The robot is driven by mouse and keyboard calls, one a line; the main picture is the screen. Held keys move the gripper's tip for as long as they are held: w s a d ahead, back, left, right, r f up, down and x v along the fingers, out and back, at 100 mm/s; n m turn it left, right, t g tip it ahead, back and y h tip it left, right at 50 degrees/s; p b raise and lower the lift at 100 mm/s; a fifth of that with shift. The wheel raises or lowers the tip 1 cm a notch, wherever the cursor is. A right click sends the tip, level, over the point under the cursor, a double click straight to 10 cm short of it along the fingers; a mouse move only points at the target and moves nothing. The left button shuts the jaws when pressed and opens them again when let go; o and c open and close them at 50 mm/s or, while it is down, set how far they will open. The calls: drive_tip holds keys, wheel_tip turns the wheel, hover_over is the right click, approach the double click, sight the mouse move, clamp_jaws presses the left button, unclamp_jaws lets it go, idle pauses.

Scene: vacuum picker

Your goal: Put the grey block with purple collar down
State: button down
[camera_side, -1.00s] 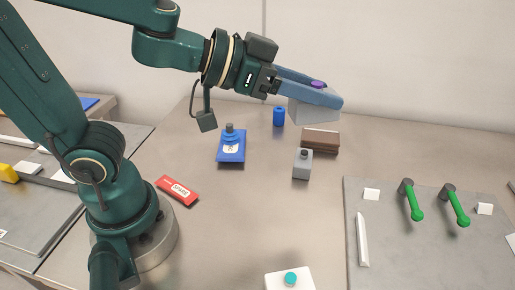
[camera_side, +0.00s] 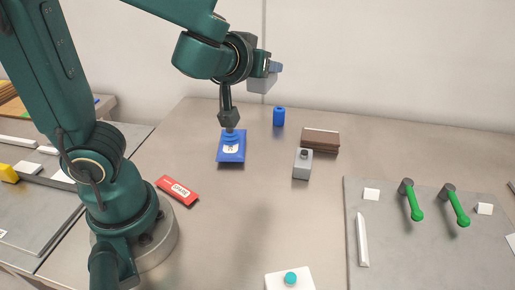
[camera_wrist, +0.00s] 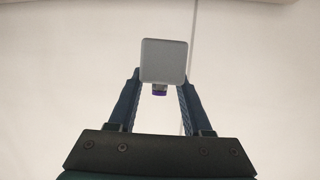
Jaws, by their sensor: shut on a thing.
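My gripper (camera_wrist: 160,82) is shut on the grey block with purple collar (camera_wrist: 164,60). In the wrist view, the block's square grey face sits between the fingertips, with the purple collar (camera_wrist: 159,93) just below it. In the side view, my gripper (camera_side: 275,67) points away toward the back wall, and part of the grey block (camera_side: 262,86) shows beneath it, well above the table. The collar is hidden in the side view.
A blue pouch (camera_side: 231,156) with a blue suction cup lies below my arm. Behind are a blue cylinder (camera_side: 279,116), a brown box (camera_side: 321,140) and a grey block with dark knob (camera_side: 302,165). A red packet (camera_side: 177,190) lies left.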

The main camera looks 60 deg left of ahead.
drive_tip(key=s+a+f+n+g+y, duration=0.1)
drive_tip(key=s+a+n+g+y, duration=0.2)
drive_tip(key=a, duration=0.4)
drive_tip(key=s+a+f+n+g+y, duration=0.15)
drive_tip(key=a+n+g, duration=0.25)
drive_tip(key=a, duration=0.4)
drive_tip(key=s+a+f+n+g, duration=0.4)
drive_tip(key=s+a+n+g, duration=0.45)
drive_tip(key=s+a, duration=0.4)
drive_tip(key=shift+g+y, duration=0.25)
drive_tip(key=shift+g, duration=0.2)
drive_tip(key=shift+w+d+f, duration=0.35)
drive_tip(key=shift+w+f, duration=1.4)
drive_tip(key=shift+w, duration=0.05)
drive_tip(key=shift+w+d+f, duration=0.35)
drive_tip(key=shift+w+f, duration=1.45)
drive_tip(key=shift+w, duration=0.05)
drive_tip(key=shift+w+d+f, duration=0.35)
drive_tip(key=shift+w+f, duration=1.4)
drive_tip(key=shift+w, duration=0.05)
drive_tip(key=shift+f, duration=0.7)
drive_tip(key=shift+c, duration=1.7)
unclamp_jaws()
